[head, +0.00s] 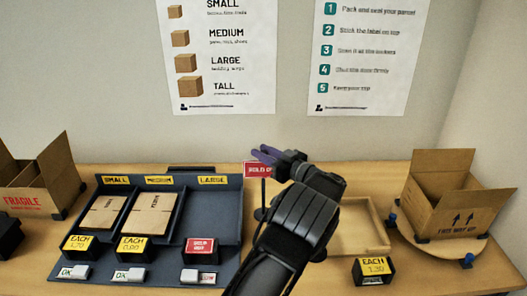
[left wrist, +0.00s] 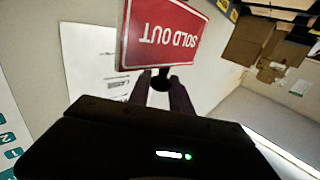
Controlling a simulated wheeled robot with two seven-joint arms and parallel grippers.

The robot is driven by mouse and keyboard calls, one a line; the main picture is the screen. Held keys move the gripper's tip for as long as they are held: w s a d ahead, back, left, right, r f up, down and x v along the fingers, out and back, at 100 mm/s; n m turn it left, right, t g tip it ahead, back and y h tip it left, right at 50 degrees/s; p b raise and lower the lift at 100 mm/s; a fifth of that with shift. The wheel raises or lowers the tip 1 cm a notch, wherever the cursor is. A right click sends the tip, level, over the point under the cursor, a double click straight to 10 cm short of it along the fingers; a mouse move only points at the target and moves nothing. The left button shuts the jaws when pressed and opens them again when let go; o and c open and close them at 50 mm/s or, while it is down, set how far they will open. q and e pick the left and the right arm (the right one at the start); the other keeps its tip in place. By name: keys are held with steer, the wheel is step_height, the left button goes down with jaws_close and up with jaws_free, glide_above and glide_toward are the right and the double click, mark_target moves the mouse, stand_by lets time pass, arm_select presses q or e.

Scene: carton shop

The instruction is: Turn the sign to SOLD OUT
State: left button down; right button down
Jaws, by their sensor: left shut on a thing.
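A red sign (head: 256,169) with white SOLD OUT lettering stands on a thin post behind the counter's dark tray. In the left wrist view the red sign (left wrist: 165,36) fills the top middle, its lettering upside down in that picture. My left gripper (head: 268,153) reaches in at the sign's upper right, and its dark fingers hide part of the sign. In the left wrist view the fingers (left wrist: 162,78) are shut at the sign's edge, with a dark part between them. My right gripper is not in view.
The dark tray (head: 232,262) holds flat cartons under SMALL and MEDIUM; its LARGE bay is empty. A small red card (head: 200,246) stands before that bay, beside yellow price cards (head: 134,248). An open carton (head: 455,192) stands right, a FRAGILE carton (head: 38,190) left.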

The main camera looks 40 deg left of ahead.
arm_select(q)
steer(key=shift+r, duration=0.2)
steer(key=c, duration=1.2)
jaws_free()
steer(key=shift+f, duration=0.1)
steer(key=shift+d, duration=0.1)
steer(key=d+b, duration=0.1)
steer(key=d, duration=0.6)
steer(key=shift+s+d+b, duration=0.3)
steer(key=shift+s, duration=0.15)
